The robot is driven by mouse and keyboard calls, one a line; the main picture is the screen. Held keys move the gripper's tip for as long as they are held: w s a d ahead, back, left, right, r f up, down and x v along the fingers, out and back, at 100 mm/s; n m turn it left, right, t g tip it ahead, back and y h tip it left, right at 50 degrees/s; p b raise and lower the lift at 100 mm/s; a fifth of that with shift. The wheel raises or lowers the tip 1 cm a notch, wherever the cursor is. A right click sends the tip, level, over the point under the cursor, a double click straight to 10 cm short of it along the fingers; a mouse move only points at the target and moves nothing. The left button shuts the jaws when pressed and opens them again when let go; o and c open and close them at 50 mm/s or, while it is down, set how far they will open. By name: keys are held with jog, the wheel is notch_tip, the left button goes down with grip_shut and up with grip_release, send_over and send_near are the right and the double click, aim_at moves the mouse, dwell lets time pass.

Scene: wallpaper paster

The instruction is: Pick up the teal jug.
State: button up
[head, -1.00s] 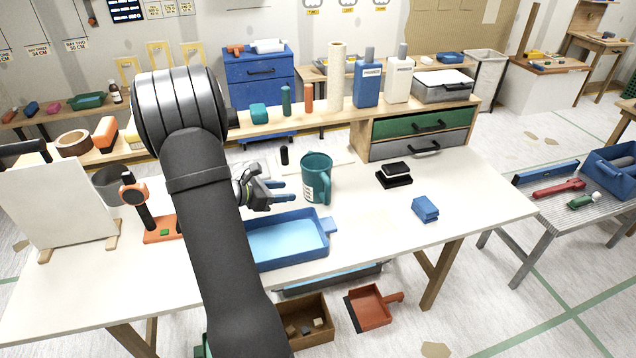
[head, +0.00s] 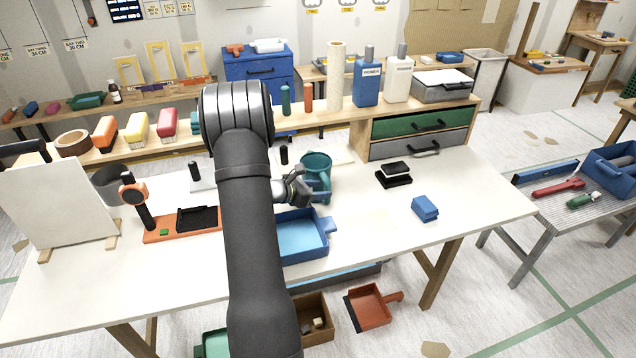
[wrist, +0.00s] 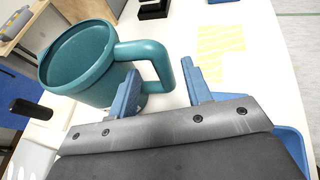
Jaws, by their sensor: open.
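The teal jug (head: 316,168) stands upright and open-topped on the white table, its handle toward the front right. In the wrist view the jug (wrist: 82,65) fills the upper left, its handle (wrist: 158,55) pointing right. My gripper (head: 318,192) is at the jug's near side in the head view. Its two blue fingers are spread. In the wrist view my gripper (wrist: 160,84) has one finger by the jug's body and one right of the handle, so the handle's lower part appears between them. I cannot tell whether either finger touches the jug.
A blue tray (head: 325,240) lies just in front of the jug, below my gripper. Black pads (head: 394,175) and a blue block (head: 425,208) lie to the right. A small black cylinder (head: 284,155) stands behind left.

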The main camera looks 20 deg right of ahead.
aim_at(328, 189)
jog(key=x, duration=0.4)
jog(key=shift+s, duration=0.15)
grip_shut()
